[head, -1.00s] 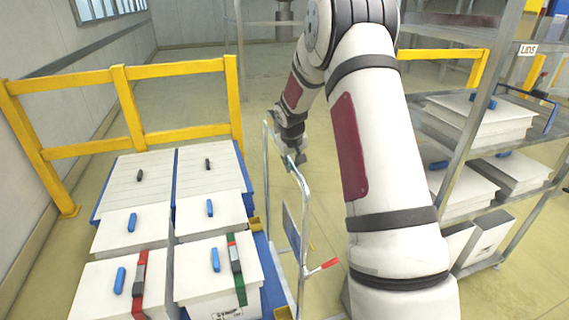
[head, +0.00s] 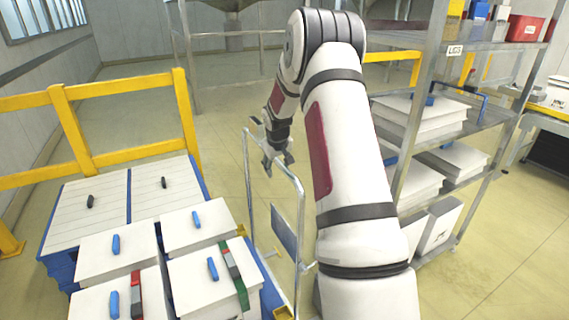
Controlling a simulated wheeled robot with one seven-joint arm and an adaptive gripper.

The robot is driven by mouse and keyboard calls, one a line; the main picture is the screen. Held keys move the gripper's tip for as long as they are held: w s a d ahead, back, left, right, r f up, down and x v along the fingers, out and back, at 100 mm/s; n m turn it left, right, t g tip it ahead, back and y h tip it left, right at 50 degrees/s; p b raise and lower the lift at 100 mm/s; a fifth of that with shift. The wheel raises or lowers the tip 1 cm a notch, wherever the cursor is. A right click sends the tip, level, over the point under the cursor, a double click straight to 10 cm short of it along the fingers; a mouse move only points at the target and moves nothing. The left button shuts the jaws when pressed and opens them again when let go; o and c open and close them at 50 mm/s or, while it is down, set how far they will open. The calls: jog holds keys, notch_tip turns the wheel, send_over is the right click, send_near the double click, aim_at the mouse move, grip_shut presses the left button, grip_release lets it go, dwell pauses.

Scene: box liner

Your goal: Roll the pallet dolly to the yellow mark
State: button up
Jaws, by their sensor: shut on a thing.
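The pallet dolly's silver tube handle (head: 248,185) stands upright left of my arm, with a blue panel (head: 284,232) low between its posts. My gripper (head: 277,160) is at the handle's top bar and shut on it. A blue deck edge (head: 270,290) shows below, beside white lidded boxes (head: 198,230) with blue clips. The nearest boxes have a red and a green strap. My arm hides part of the dolly's right side. I see no yellow floor mark.
A yellow guard rail (head: 125,85) stands behind the boxes at left. A grey metal shelf rack (head: 415,115) with white boxes stands close on the right of my arm. Open floor (head: 225,120) lies beyond the handle, with a metal-legged stand (head: 187,60) further back.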

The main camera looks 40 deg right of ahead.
jog(key=shift+d, duration=0.45)
dwell(0.4)
jog(key=shift+s+r, duration=0.1)
jog(key=shift+r, duration=0.3)
jog(key=a+v, duration=0.1)
jog(key=v, duration=1)
jog(key=shift+a, duration=0.1)
